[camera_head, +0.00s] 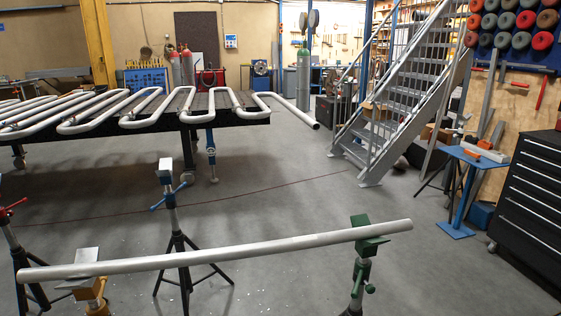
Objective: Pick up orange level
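A small orange item (485,145), which may be the orange level, is at the blue stand (457,229) on the right. It is too small to make out its shape clearly. A lighter grey or white piece (494,156) lies beside it on the stand's top. Neither of my grippers shows in the head view.
A long metal pipe (230,250) rests across pipe stands in front, with a green-headed stand (362,262) at its right. A bench with serpentine coils (130,115) is at the left. Metal stairs (400,95) and a black tool cabinet (535,200) flank the blue stand. Open floor lies mid-room.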

